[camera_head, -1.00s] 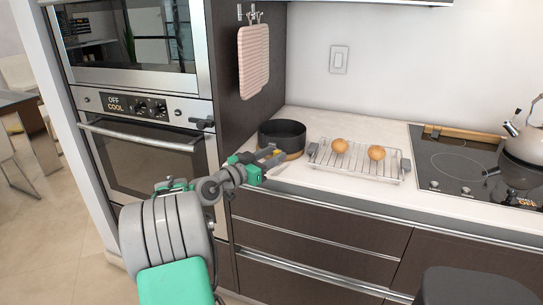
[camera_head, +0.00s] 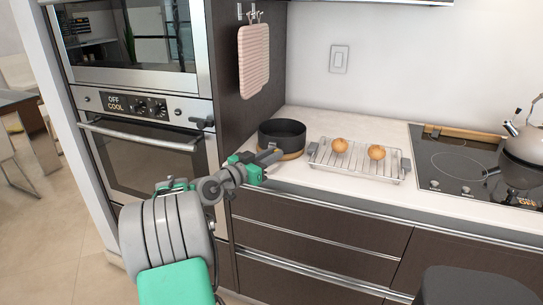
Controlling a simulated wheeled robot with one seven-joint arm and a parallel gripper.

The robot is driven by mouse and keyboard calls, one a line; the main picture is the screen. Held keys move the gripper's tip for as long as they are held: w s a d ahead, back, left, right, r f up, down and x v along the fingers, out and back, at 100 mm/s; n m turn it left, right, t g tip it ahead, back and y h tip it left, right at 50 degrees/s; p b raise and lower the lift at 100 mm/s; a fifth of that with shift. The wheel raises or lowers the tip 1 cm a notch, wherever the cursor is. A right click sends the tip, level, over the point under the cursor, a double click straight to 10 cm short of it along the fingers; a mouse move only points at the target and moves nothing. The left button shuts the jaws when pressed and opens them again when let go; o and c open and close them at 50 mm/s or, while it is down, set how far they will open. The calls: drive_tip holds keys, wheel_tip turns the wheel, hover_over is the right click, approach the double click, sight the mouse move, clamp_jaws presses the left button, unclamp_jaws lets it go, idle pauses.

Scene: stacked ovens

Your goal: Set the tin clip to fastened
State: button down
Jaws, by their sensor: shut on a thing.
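A wire rack on a tray (camera_head: 357,173) with two brown buns (camera_head: 376,152) is right of the tin. A cooktop (camera_head: 450,165) with a kettle (camera_head: 524,158) is further right. Stacked ovens (camera_head: 140,150) stand left, with a pink cloth (camera_head: 253,60) hanging beside them.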

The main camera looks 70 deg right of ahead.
drive_tip(key=t, duration=0.1)
drive_tip(key=s+n+t+h, duration=0.1)
drive_tip(key=n+t, duration=0.1)
drive_tip(key=shift+s+d+r+t, duration=0.1)
drive_tip(key=shift+s+d+t, duration=0.15)
drive_tip(key=shift+s+t, duration=0.1)
drive_tip(key=shift+s+d+n+t+h+p, duration=0.15)
drive_tip(key=shift+n+t+h+p, duration=0.2)
drive_tip(key=shift+n+t, duration=0.25)
drive_tip(key=shift+d+n+t+p, duration=0.15)
drive_tip(key=shift+n+t+p, duration=0.4)
drive_tip(key=shift+t, duration=0.3)
drive_tip(key=c, duration=1.3)
unclamp_jaws()
drive_tip(key=a, duration=0.7)
drive_tip(key=shift+w+a+b, duration=0.4)
